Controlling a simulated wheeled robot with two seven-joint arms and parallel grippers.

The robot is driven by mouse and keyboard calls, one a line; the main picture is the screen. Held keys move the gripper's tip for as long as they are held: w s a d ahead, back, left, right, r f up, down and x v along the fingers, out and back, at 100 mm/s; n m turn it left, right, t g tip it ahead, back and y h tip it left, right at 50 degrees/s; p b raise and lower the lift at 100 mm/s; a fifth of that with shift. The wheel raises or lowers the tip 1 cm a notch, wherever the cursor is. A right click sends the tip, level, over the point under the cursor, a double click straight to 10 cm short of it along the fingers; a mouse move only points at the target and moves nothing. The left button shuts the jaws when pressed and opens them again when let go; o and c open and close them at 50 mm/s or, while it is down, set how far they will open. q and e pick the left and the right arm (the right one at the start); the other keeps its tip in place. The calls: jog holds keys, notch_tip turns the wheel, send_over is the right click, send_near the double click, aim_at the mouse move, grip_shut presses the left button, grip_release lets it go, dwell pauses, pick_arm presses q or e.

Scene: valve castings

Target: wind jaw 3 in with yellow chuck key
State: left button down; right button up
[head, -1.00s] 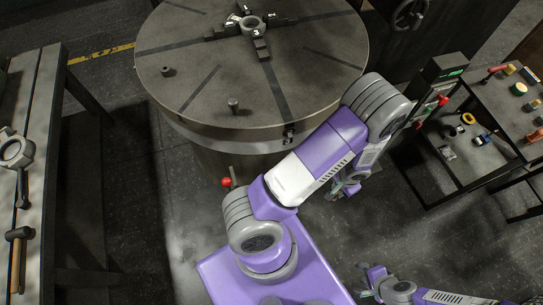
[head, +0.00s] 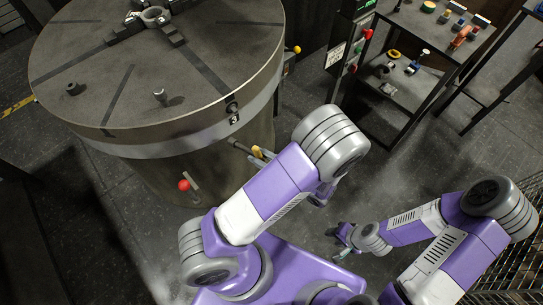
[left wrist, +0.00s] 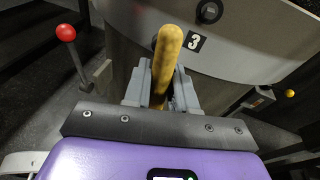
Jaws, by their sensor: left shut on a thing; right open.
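The round chuck table (head: 130,70) fills the upper left of the head view. Jaw 3 (head: 172,34) sits near its centre, on the slot leading to the rim. The square-hole socket (head: 232,106) above a "3" label (head: 234,118) is on the rim; it also shows in the left wrist view (left wrist: 209,11). My left gripper (left wrist: 160,88) is shut on the yellow chuck key (left wrist: 168,55). In the head view the key (head: 257,152) appears below the rim socket and apart from it; my arm hides most of that gripper. My right gripper (head: 340,240) is open and empty.
A red-knobbed lever (head: 184,185) stands at the pedestal's front. A control post with buttons (head: 350,45) and a shelved cart (head: 405,85) with tools stand at the right. A wire basket (head: 515,255) is at the lower right. The floor between is clear.

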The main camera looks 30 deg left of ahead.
pick_arm(q)
jog(key=d+r+m+t, duration=0.1)
jog(key=w+r+t+b, duration=0.1)
jog(key=t, duration=0.1)
jog(key=w+d+r+m+t, duration=0.1)
jog(key=shift+w+d+r+m+t+y, duration=0.25)
jog(key=shift+d+m+t+y, duration=0.05)
jog(key=shift+y, duration=0.1)
pick_arm(e)
notch_tip(320, 180, down, 2)
jog(key=shift+f, duration=0.15)
pick_arm(q)
jog(key=shift+p+x, duration=0.3)
jog(key=shift+x, duration=1.6)
pick_arm(e)
jog(key=shift+r, duration=0.45)
pick_arm(q)
jog(key=shift+a, duration=0.2)
jog(key=shift+w+a, duration=0.15)
jog(key=shift+a, duration=0.15)
pick_arm(e)
jog(key=shift+r, duration=0.15)
pick_arm(q)
jog(key=shift+w+a, duration=0.1)
jog(key=shift+a, duration=0.05)
